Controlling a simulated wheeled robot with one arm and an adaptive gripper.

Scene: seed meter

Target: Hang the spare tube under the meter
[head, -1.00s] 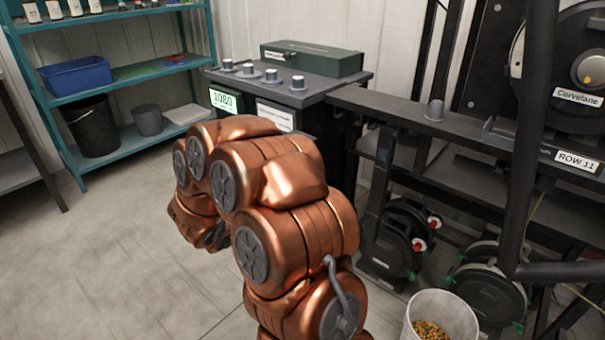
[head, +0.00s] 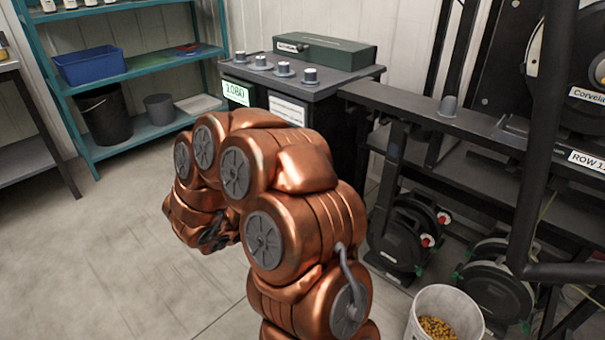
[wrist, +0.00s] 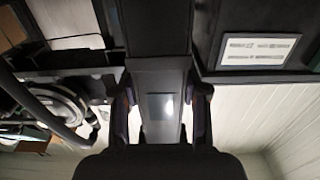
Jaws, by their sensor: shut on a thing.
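My gripper (wrist: 160,112) is shut on a dark, straight, box-sided tube (wrist: 158,75) in the wrist view. The tube runs from the top edge down between the two fingers, with a paler patch near its lower end. The meter (head: 572,62), a large dark round housing with a "Corvelane" label, is cut off at the right edge of the head view. What lies directly under it is partly blocked by a black bar.
A black beam (head: 425,113) runs from the cabinet (head: 350,85) to the meter. Black round units (head: 402,240) stand beneath it, with a bucket of yellow grain (head: 445,312) in front. A teal shelf (head: 150,130) stands at the back left. The left floor is clear.

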